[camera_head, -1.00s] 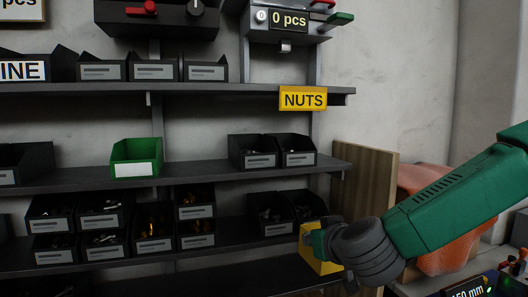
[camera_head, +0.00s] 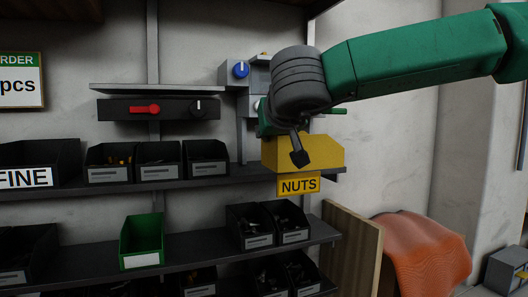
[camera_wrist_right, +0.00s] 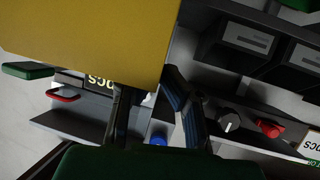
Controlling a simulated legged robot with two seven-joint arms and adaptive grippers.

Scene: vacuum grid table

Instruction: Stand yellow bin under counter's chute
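The yellow bin (camera_head: 325,152) is at the right end of the upper shelf, just above the NUTS sign (camera_head: 299,186). I cannot tell if it touches the shelf. My right gripper (camera_head: 298,150) is shut on the bin, one dark finger showing in front of it. In the right wrist view the bin (camera_wrist_right: 90,40) fills the upper left, beyond the gripper's fingers (camera_wrist_right: 155,105). The counter (camera_head: 236,100) stands behind my right arm, mostly hidden; its chute is hidden. Its display (camera_wrist_right: 98,82) shows partly, upside down, in the wrist view. My left gripper is out of view.
Black bins (camera_head: 155,163) stand left on the upper shelf (camera_head: 200,183), below a dark panel with a red handle (camera_head: 145,108). A green bin (camera_head: 142,240) and black bins sit on the lower shelf. A wooden board (camera_head: 352,250) and orange cover (camera_head: 425,250) are at right.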

